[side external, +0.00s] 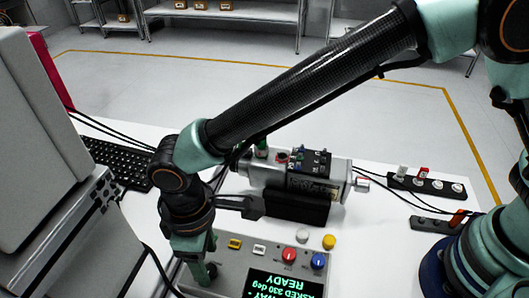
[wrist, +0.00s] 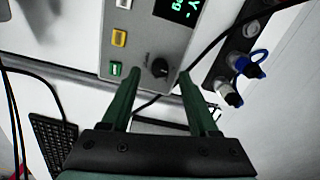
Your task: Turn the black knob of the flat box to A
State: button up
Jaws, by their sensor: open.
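The flat grey box (side external: 230,262) lies at the bottom middle of the side view, with a dark display (side external: 283,284) of green text, including "ASKED 330 deg" and "READY". In the wrist view the black knob (wrist: 160,67) stands near one end of the box (wrist: 146,38). My gripper (wrist: 157,76) is open, its two green fingers reaching to either side of the knob, with gaps visible. Whether they touch it is not clear. In the side view my gripper (side external: 200,268) points down over the box's left end and largely hides the knob. The knob's pointer direction and the letter A cannot be read.
Yellow, white, red and blue buttons sit on the box, including a red one (side external: 289,255). Behind it stands a grey motor unit (side external: 262,174). A keyboard (side external: 118,163) and a large grey case (side external: 45,110) are at left. Connector strips (side external: 428,185) and cables lie at right.

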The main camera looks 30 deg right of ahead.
aim_at(211, 266)
notch_tip(211, 266, up, 10)
jog(key=shift+f, duration=0.2)
jog(key=w+d+r+m+t+y, duration=0.1)
jog(key=w+d+r+m, duration=0.25)
jog(key=d, duration=0.65)
jog(key=w+d+r+m+t, duration=0.15)
jog(key=w+d+r, duration=0.3)
jog(key=d, duration=0.55)
jog(key=s+d+m+t, duration=0.1)
jog(key=s+d+m, duration=0.2)
jog(key=d, duration=0.7)
jog(key=s+d+m+t+h, duration=0.1)
jog(key=s+d+m+t, duration=0.1)
jog(key=d, duration=0.7)
jog(key=shift+s+d+r+m, duration=0.15)
jog(key=shift+s+d+m, duration=0.2)
jog(key=shift+s+m, duration=0.3)
jog(key=shift+c, duration=0.3)
